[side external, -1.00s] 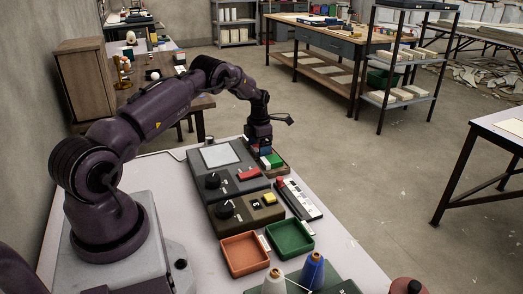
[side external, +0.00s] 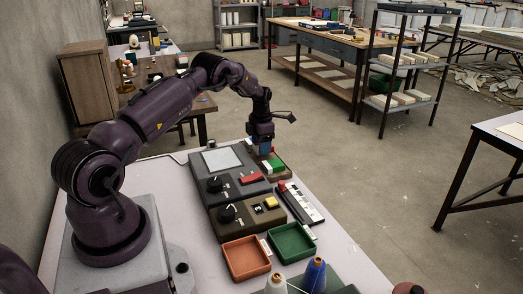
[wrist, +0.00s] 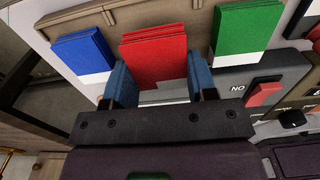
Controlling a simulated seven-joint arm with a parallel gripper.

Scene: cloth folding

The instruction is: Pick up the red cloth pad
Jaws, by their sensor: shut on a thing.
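The red cloth pad (wrist: 152,55) stands at the centre of the wrist view, a folded stack with a white lower edge. My gripper (wrist: 160,85) has its two blue fingers on either side of the pad and is shut on it. In the side external view, my gripper (side external: 263,146) is over the pad holder at the far end of the bench, and I cannot make out the red pad there. The wrist view does not clearly show whether the pad is clear of the holder (wrist: 112,17).
A blue pad (wrist: 82,50) is left of the red one and a green pad (wrist: 247,28) is right of it, both close to my fingers. A control box (side external: 241,187) with knobs is nearby. Orange (side external: 246,258) and green (side external: 292,241) trays lie nearer the camera.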

